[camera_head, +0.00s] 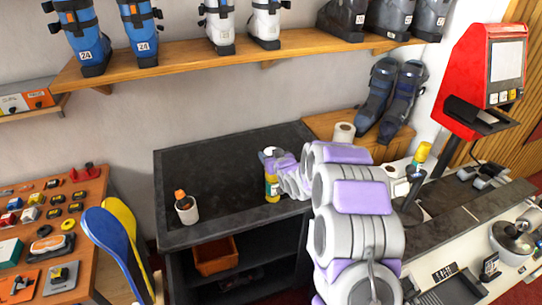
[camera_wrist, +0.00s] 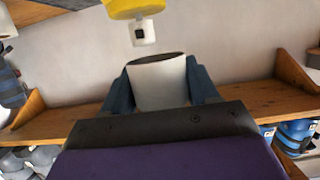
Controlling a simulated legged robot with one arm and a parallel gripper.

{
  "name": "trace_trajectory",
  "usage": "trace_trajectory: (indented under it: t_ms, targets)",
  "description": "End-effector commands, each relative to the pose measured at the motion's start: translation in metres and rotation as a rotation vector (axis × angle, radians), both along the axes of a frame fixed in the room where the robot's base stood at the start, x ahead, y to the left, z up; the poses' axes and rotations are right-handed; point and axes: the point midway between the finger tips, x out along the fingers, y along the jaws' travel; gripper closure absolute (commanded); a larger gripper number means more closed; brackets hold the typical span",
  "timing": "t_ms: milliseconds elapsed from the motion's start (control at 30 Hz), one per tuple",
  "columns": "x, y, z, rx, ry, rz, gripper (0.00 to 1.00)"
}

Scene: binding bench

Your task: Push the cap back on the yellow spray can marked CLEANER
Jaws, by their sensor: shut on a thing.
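A yellow spray can (camera_head: 272,188) stands upright on the dark bench near its front right edge; its label is too small to read. The wrist view looks upside down and shows part of the can's yellow top (camera_wrist: 135,8) with a bare white nozzle (camera_wrist: 144,32). My gripper (camera_wrist: 160,88) is shut on a white cap (camera_wrist: 158,84), with a finger on each side. The cap's open end faces the nozzle, apart from it and slightly to one side in that view. In the head view my gripper (camera_head: 270,157) is just above the can, and the cap is hard to make out.
A white container with an orange top (camera_head: 186,208) stands at the left of the dark bench (camera_head: 220,225). Another yellow bottle (camera_head: 420,157) is on the right-hand counter. A wooden shelf of boots (camera_head: 180,55) runs above. The bench's middle and back are clear.

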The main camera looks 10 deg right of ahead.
Motion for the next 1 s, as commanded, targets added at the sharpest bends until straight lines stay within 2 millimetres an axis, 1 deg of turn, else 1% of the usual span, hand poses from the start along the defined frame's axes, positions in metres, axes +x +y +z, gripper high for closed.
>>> trace_trajectory:
  t_ms: [367,1000]
  targets:
    - [0.000,0.000,-0.001,0.000,0.000,0.000,0.69]
    - [0.000,-0.002,-0.016,0.000,0.001,-0.001,0.69]
